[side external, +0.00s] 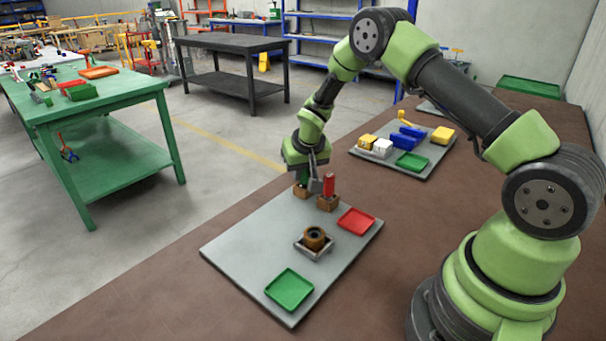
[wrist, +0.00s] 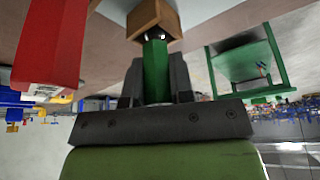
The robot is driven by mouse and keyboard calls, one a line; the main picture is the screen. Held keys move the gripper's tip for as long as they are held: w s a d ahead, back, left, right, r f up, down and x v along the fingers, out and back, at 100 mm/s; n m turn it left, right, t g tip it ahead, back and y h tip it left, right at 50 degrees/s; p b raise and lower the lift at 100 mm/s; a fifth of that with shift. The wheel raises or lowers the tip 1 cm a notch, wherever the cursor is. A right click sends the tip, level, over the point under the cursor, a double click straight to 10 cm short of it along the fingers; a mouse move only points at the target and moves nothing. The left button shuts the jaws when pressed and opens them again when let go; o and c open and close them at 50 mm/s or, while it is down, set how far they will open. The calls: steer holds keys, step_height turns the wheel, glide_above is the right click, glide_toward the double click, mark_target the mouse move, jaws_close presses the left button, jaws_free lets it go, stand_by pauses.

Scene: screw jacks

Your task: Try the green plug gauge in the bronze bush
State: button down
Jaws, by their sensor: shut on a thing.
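My gripper (side external: 312,182) is at the far end of the grey board, shut on the green plug gauge (side external: 304,178). In the wrist view the green plug gauge (wrist: 156,70) sits between the two dark fingers (wrist: 157,82). Its end, with a bit of bright metal, is at a brown block (wrist: 152,17); I cannot tell whether it is still inside. That block (side external: 300,192) is partly hidden by my gripper in the side view. The bronze bush (side external: 315,236) stands upright in a grey square holder (side external: 313,251) mid-board, its bore facing up, apart from my gripper.
A red gauge (side external: 329,184) stands in a second brown block (side external: 327,204) close beside my gripper. A red tray (side external: 356,221) and a green tray (side external: 289,290) lie on the board (side external: 250,249). Another board behind holds blue, yellow and white blocks (side external: 383,148).

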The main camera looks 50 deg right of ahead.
step_height(320, 180, up, 9)
steer(key=shift+f, duration=0.1)
steer(key=shift+a+r, duration=0.1)
steer(key=shift+r, duration=0.25)
steer(key=shift+s+a+r+m, duration=0.1)
steer(key=shift+s+a+m, duration=0.1)
steer(key=shift+a+m, duration=0.1)
steer(key=s+a+m+g+h, duration=0.1)
steer(key=s+a+m+g, duration=0.5)
steer(key=m, duration=1.1)
steer(key=s+a, duration=0.4)
steer(key=s, duration=0.3)
steer(key=shift+a+h, duration=0.2)
steer(key=shift+h, duration=0.1)
steer(key=shift+f, duration=2.65)
steer(key=shift+f, duration=0.75)
